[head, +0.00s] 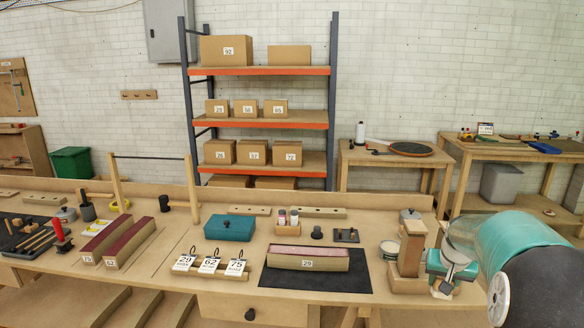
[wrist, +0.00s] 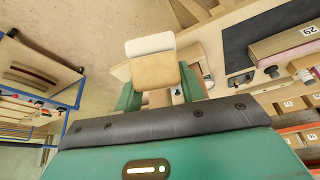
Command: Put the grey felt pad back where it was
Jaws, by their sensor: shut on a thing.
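My gripper (head: 452,270) is at the right end of the bench, beside an upright wooden block stand (head: 411,247). In the wrist view its green fingers (wrist: 160,98) are closed on the sides of a tan block-like piece (wrist: 155,72) with a pale, off-white end. In the head view the held piece is small and partly hidden by the fingers. I cannot tell whether it is the grey felt pad, and I see no other thing that is clearly that pad. A dark flat mat (head: 357,278) lies on the bench under the form marked 29 (head: 300,262).
Three cards marked 29, 62 and 75 (head: 210,265) stand left of the mat. A teal box (head: 230,228), small bottles (head: 288,217) and tins (head: 390,249) are on the bench. Two long forms (head: 118,240) lie at left. Bare bench shows between the cards and these forms.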

